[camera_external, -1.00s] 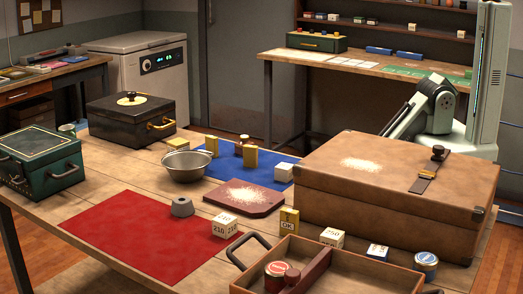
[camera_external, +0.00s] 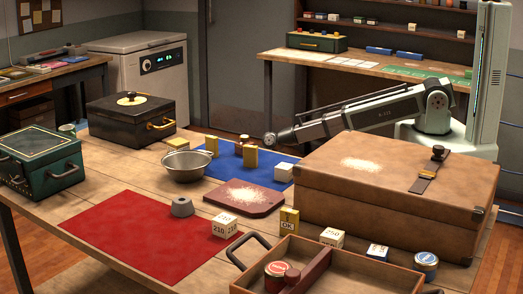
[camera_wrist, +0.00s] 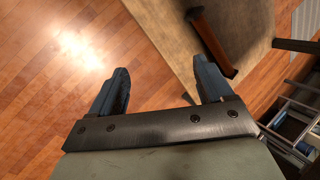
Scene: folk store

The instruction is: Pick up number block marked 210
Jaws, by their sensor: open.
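The number block marked 210 (camera_external: 225,226) is a white cube with dark digits. It sits at the right edge of the red mat (camera_external: 140,235) in the external view, with nothing on it. My gripper (camera_wrist: 160,67) is open and empty in the wrist view, its two blue-grey fingers spread above the wooden floor. In the external view my arm reaches left behind the brown case, and its far end is above the back of the table, well away from the block. The fingers cannot be made out there. The block is not in the wrist view.
An open wooden tray (camera_external: 345,270), a block marked 250 (camera_external: 332,237) and a large brown case (camera_external: 395,190) are to the right. A metal bowl (camera_external: 187,165) stands farther back.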

